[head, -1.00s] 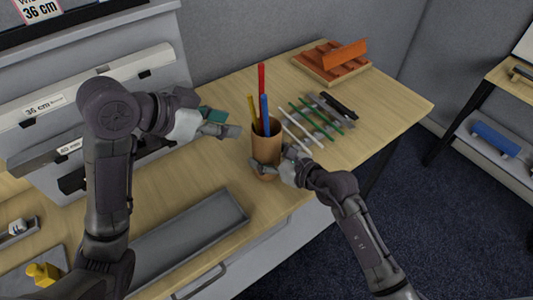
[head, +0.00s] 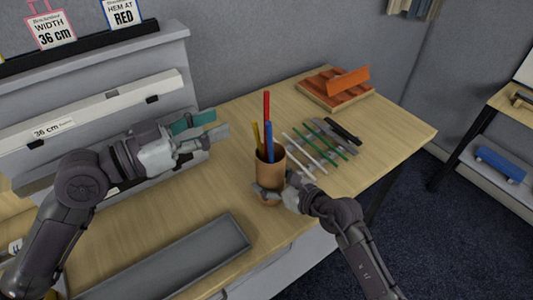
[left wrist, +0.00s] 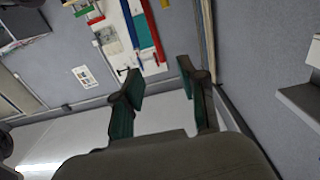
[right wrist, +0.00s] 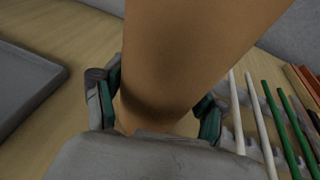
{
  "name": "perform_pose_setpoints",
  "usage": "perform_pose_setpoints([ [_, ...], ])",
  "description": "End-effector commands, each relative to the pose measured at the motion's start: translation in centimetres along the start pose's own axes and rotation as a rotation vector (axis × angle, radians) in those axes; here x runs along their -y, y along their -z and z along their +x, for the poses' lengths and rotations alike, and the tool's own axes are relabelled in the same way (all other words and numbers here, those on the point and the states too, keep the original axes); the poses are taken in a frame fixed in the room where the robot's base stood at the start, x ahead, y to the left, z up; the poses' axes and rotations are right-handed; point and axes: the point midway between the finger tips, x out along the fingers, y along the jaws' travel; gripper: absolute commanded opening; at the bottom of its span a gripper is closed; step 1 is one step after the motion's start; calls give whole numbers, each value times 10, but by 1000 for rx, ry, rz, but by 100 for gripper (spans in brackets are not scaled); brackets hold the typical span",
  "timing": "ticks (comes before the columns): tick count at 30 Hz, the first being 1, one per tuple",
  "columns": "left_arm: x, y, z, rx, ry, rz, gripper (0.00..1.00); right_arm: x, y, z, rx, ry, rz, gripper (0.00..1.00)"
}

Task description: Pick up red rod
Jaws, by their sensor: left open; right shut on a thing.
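The red rod (head: 266,108) stands upright in a brown cup (head: 273,180), with a blue rod (head: 269,140) and a yellow rod (head: 257,138) beside it. Its lower part is hidden in the cup. My right gripper (head: 276,191) is shut on the cup's lower body; the cup (right wrist: 190,50) fills the middle of the right wrist view between the fingers. My left gripper (head: 213,126) is open and empty, left of the rods and apart from them. Its spread fingers also show in the left wrist view (left wrist: 160,85).
White, green and dark sticks (head: 326,143) lie on a rack right of the cup. An orange slotted tray (head: 335,90) stands at the table's back. A long grey tray (head: 175,262) lies at front left. A grey rack with labelled white bars (head: 100,105) stands behind my left arm.

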Motion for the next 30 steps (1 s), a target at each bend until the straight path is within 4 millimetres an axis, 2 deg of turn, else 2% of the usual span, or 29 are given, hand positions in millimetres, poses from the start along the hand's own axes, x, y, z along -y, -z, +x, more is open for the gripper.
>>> perform_pose_setpoints([
  [2, 0, 3, 4, -17, 2, -4, 41, 0, 0, 0, 0, 0, 0, 37],
  [12, 0, 6, 58, -24, 3, -4, 41, 0, 0, 0, 0, 0, 0, 37],
  [17, 0, 5, 68, -21, 3, -4, 41, 0, 0, 0, -1, 0, 0, 37],
  [25, -2, 8, 106, -23, 3, -6, 41, 0, 0, 0, 0, 0, 0, 37],
  [30, -2, 7, 118, -20, 3, -3, 41, 0, 0, 0, -1, 0, 0, 37],
])
